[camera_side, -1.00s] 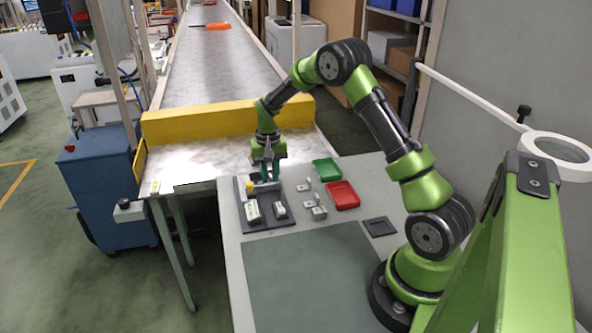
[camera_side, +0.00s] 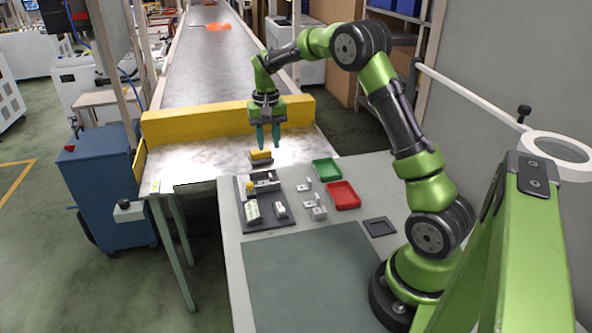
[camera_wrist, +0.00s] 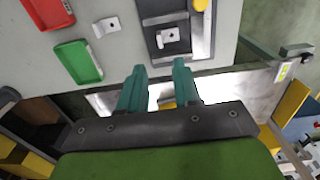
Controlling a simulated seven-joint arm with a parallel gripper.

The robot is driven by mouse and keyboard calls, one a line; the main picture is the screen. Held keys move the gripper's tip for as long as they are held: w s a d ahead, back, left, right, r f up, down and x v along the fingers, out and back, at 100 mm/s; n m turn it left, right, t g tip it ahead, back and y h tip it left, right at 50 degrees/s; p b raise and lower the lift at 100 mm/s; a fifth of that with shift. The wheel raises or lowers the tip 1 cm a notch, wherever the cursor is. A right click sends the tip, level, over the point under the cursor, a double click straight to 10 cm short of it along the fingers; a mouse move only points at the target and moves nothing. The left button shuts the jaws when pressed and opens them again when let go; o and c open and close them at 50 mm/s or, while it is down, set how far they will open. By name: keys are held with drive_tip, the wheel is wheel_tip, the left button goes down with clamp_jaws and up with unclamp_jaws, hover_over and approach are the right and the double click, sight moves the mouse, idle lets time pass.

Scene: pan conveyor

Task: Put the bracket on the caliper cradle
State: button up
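My gripper (camera_side: 269,138) is raised above the far end of the dark fixture board (camera_side: 283,223). Its teal fingers stand apart with nothing held; they also show apart in the wrist view (camera_wrist: 158,90). A small grey metal bracket with a hole (camera_wrist: 161,41) rests on the dark cradle area at the board's far end, beside a metal strip and a yellow knob (camera_wrist: 200,5). In the side view that bracket (camera_side: 265,177) is small, and how exactly it is seated cannot be told. Another bracket (camera_wrist: 106,26) lies on the table beside the board.
A green tray (camera_side: 326,169) and a red tray (camera_side: 343,195) stand right of the board, with several loose metal parts (camera_side: 308,204) between. A yellow-topped block (camera_side: 260,155) sits on the conveyor end behind the cradle. A yellow barrier (camera_side: 198,126) crosses the belt.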

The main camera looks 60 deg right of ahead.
drive_tip(key=s+a+r+n+t, duration=0.2)
drive_tip(key=s+a+r+t, duration=0.2)
drive_tip(key=s+a+r, duration=0.65)
drive_tip(key=s+a+r+n+t+y, duration=0.1)
drive_tip(key=s+a+n+t+y, duration=0.1)
drive_tip(key=s+a, duration=0.9)
drive_tip(key=shift+s+n+t, duration=0.35)
drive_tip(key=shift+n+t, duration=0.15)
drive_tip(key=shift+t, duration=0.1)
